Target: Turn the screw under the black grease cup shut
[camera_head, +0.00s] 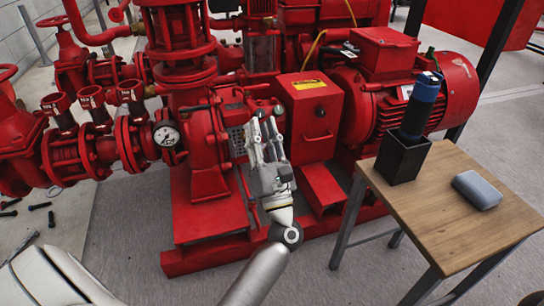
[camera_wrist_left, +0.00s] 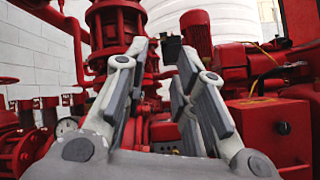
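My left gripper (camera_head: 262,122) reaches up from the bottom of the head view to the red pump, its fingertips in front of the pump's shaft area. In the left wrist view the two fingers (camera_wrist_left: 164,50) stand apart with nothing held between them. A small dark block-like thing (camera_wrist_left: 171,49) shows between the fingertips; it may be the black grease cup, but I cannot tell for sure. In the head view the fingers cover this spot, and I cannot make out the screw in either view. My right gripper is not in view.
The red motor (camera_head: 410,90) and a red box with a yellow label (camera_head: 311,120) stand right of the gripper. A wooden table (camera_head: 455,215) at right holds a black holder (camera_head: 402,160) with a dark blue cylinder and a grey case (camera_head: 477,189). A gauge (camera_head: 167,135) sits left.

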